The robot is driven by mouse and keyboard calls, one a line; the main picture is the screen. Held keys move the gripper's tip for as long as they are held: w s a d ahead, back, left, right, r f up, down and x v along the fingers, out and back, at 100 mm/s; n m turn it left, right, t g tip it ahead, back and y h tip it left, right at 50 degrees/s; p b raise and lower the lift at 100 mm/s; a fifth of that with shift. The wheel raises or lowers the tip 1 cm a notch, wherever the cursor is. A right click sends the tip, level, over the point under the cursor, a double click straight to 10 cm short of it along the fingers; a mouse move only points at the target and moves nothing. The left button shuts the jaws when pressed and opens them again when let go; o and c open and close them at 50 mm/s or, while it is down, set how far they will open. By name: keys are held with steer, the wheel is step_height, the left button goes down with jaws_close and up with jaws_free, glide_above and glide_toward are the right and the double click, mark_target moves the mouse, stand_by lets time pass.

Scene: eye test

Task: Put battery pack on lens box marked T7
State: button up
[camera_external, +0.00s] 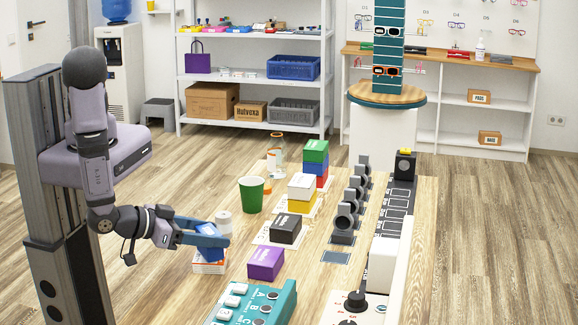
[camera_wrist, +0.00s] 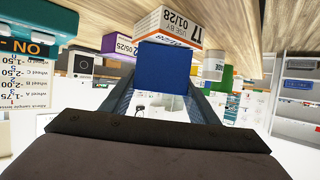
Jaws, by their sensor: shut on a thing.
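My gripper (camera_external: 213,238) is shut on a plain blue block, which I take for the battery pack (camera_wrist: 164,70). In the wrist view the block sits between the fingers. A white and orange lens box (camera_external: 208,267) is directly below the gripper in the external view. In the wrist view this lens box (camera_wrist: 178,22) shows a mark that reads like T7 and "USE BY 01/28", and the block overlaps part of it. I cannot tell whether the block touches the box.
A purple box (camera_external: 265,263) and a black box (camera_external: 286,229) lie to the right. A white cylinder (camera_external: 223,221) and green cup (camera_external: 251,194) stand just behind the gripper. A teal panel with knobs (camera_external: 262,304) is in front. Stacked coloured boxes (camera_external: 315,152) stand farther back.

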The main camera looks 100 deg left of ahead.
steer(key=shift+f, duration=0.15)
steer(key=o, duration=1.1)
